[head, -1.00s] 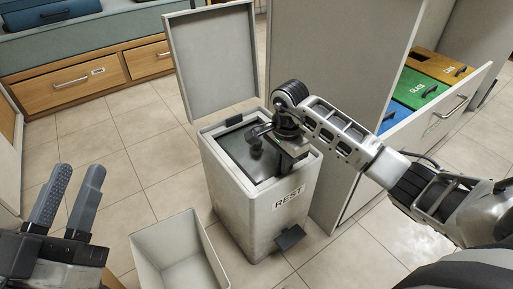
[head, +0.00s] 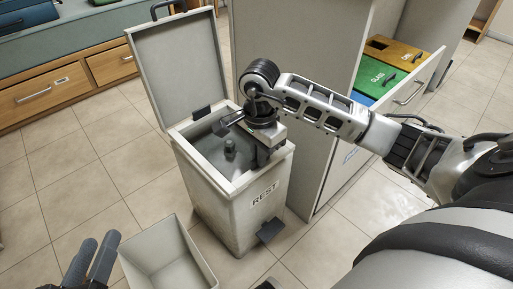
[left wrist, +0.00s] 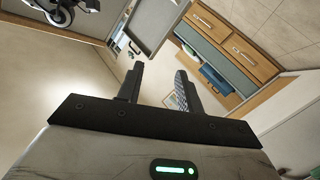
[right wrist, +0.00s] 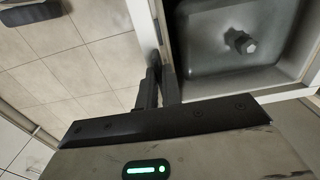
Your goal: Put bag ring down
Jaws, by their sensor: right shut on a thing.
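The bag ring (head: 208,171) appears to be the pale frame around the mouth of the bin marked REST (head: 231,208). It looks level on the bin top, but I cannot tell whether it is fully seated. My right gripper (head: 263,158) points down at the right side of the mouth. In the right wrist view its closed fingers (right wrist: 160,88) are at the pale rim; the pinched part is mostly hidden. A grey interior with a small dark knob (right wrist: 241,42) shows inside. My left gripper (head: 91,262) is open and empty at lower left; its spread fingers show in the left wrist view (left wrist: 160,90).
The bin's lid (head: 178,62) stands open behind the mouth. An empty pale box (head: 168,258) is on the floor to the left of the bin. Floor at left is clear.

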